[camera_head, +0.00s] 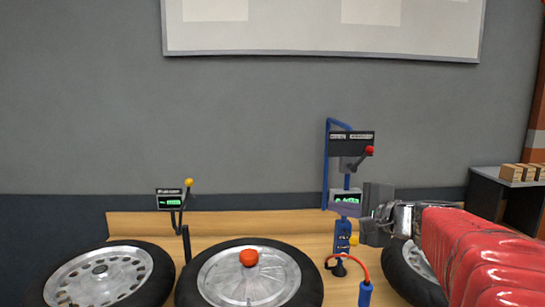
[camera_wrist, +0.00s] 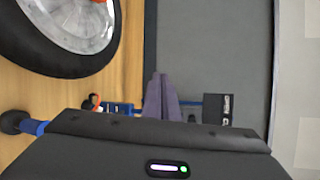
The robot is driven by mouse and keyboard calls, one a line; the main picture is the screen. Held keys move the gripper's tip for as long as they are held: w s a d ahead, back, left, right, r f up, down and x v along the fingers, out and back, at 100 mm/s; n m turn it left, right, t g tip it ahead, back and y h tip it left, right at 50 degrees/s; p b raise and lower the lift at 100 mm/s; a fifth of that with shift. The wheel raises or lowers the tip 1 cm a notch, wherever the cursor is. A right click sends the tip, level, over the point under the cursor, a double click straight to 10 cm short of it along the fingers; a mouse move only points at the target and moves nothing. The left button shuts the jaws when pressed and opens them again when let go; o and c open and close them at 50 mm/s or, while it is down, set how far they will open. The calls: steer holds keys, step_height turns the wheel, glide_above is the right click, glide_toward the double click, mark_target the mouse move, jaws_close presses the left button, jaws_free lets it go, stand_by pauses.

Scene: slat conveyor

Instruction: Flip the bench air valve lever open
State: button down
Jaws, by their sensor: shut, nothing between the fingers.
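A blue pipe stand (camera_head: 326,165) rises from the bench in the head view. It carries a dark labelled box (camera_head: 343,142) with a lever ending in a red knob (camera_head: 370,149), tilted up to the right. The label is too small to read. In the wrist view the box (camera_wrist: 218,109) lies right of the fingers, and the lever is not clear. My gripper (camera_wrist: 159,80) is shut and empty, its fingers together in front of the blue pipe. In the head view my gripper (camera_head: 376,214) is below and right of the box, apart from the red knob; its fingertips are unclear.
A second post left holds a yellow-knobbed lever (camera_head: 188,182) and a green display (camera_head: 170,201). A red hose (camera_head: 350,259) curves near the stand's foot. The grey wall (camera_head: 260,120) is behind.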

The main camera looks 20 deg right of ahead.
mark_target(363, 158)
steer(key=s+d+r+m+t+h, duration=0.1)
steer(key=d+r+m+h, duration=0.1)
steer(key=d, duration=0.8)
steer(key=s+d+r+m+t+h, duration=0.1)
steer(key=d+r+m+t+h, duration=0.1)
steer(key=d+m, duration=0.4)
steer(key=d+r+h, duration=0.1)
steer(key=d+h, duration=0.1)
steer(key=d, duration=0.3)
steer(key=shift+s+r+h, duration=0.2)
steer(key=shift+r+h, duration=0.05)
steer(key=shift+h, duration=0.05)
steer(key=shift+w, duration=0.1)
steer(key=w+r, duration=0.2)
steer(key=w, duration=0.9)
steer(key=shift+a+r, duration=0.3)
steer(key=shift+a, duration=0.1)
steer(key=shift+a, duration=0.1)
steer(key=shift+d, duration=0.25)
